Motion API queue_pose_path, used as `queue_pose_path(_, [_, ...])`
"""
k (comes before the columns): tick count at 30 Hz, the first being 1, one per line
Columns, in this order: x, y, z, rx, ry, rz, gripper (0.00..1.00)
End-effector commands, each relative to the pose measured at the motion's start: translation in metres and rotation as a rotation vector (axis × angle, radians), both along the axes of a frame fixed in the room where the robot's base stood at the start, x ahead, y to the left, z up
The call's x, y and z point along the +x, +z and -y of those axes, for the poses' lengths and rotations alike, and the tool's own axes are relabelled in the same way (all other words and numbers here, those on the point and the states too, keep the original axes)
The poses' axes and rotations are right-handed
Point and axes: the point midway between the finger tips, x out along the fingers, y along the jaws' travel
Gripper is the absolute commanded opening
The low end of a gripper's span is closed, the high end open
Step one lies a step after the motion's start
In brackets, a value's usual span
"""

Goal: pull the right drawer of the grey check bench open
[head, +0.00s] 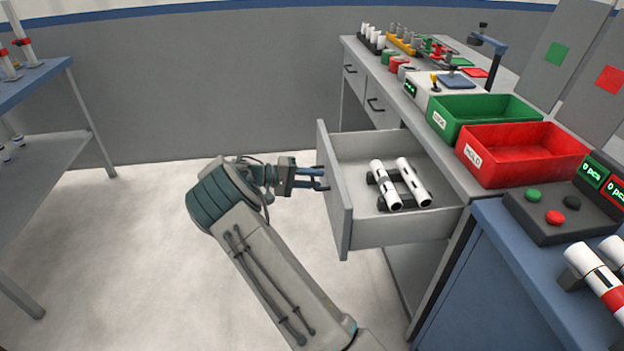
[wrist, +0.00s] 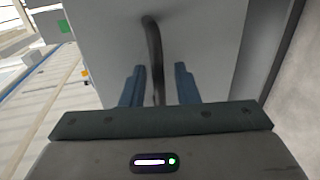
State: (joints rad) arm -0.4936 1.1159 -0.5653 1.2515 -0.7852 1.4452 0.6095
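The right drawer (head: 338,200) of the grey check bench (head: 455,170) stands pulled well out, its inside showing. Two white pipes with dark bands (head: 386,186) (head: 413,182) lie in it on black rests. My gripper (head: 322,179) is level at the outer face of the drawer front. In the wrist view its two blue fingers (wrist: 159,88) stand apart, one on each side of the dark bar handle (wrist: 153,50). A gap shows between the handle and each finger. In the head view the handle is hard to make out behind the fingers.
Two other bench drawers (head: 354,73) (head: 380,108) are shut. A green bin (head: 485,116) and a red bin (head: 520,155) stand on the bench top. A blue table (head: 45,85) is at left. The floor (head: 130,240) left of the drawer is clear.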

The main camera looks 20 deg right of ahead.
Motion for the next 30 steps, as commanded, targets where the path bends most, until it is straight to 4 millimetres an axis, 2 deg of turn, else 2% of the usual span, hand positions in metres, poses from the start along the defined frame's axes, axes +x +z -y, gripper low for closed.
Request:
queue_pose_path(4, [0.001,0.001,-0.003,0.000,0.001,0.001,0.28])
queue_pose_path(7, [0.003,0.003,-0.013,0.000,0.003,0.003,0.28])
queue_pose_path(21, [0.019,0.022,-0.109,0.001,0.002,0.002,0.28])
queue_pose_path(30, [0.023,0.026,-0.132,0.000,0.000,0.000,0.28])
